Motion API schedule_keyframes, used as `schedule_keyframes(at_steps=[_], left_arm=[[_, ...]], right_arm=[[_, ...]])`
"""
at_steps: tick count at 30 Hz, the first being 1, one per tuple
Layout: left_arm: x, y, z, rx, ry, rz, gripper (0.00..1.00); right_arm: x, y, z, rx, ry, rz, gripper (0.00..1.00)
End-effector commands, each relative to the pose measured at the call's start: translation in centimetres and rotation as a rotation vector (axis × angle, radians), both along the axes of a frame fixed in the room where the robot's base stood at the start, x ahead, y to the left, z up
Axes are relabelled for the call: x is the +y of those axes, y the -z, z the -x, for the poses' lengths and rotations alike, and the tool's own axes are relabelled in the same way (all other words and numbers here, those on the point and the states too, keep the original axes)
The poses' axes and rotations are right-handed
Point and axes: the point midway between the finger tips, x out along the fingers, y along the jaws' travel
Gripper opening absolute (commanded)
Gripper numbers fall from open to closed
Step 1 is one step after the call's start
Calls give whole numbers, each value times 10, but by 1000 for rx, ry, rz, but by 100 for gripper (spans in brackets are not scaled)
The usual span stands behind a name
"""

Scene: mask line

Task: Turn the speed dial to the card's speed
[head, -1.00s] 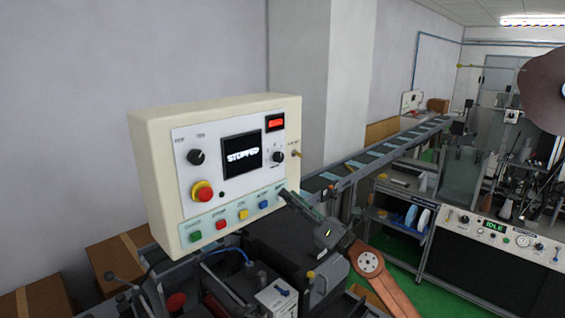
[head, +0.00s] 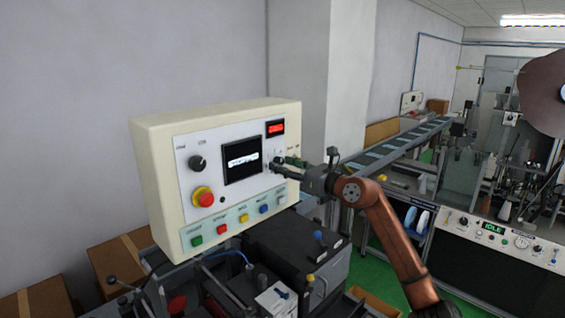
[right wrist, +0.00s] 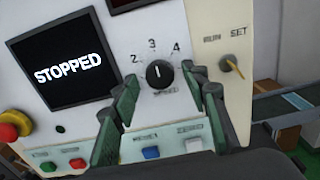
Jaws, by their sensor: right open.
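The black speed dial (right wrist: 159,74) is on the cream control panel (head: 150,170), with 2, 3 and 4 visible around it and SPEED below. Its white mark points up, close to 3. My right gripper (right wrist: 163,80) is open, with one green-padded finger on each side of the dial. I cannot tell whether the fingers touch it. In the head view my right gripper (head: 282,166) is in front of the panel's right part and hides the dial. I cannot make out a speed card. My left gripper is not in view.
A screen (right wrist: 62,62) left of the dial reads STOPPED. A RUN/SET switch (right wrist: 231,66) is at the right. Coloured buttons, including a blue one (right wrist: 151,153), line the panel below. A red emergency stop (head: 203,197) is at the left. The conveyor (head: 390,148) runs behind.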

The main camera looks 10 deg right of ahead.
Motion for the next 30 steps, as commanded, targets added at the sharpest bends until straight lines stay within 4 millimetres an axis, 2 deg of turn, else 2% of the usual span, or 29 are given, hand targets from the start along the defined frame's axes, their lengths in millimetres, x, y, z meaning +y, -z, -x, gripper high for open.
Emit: schedule_keyframes(at_steps=[4,12,30], left_arm=[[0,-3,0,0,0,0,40],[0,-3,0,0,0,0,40],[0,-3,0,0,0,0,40]], right_arm=[[6,0,-8,1,0,-1,42],[6,1,-9,0,0,0,42],[6,1,-9,1,1,-1,1]])
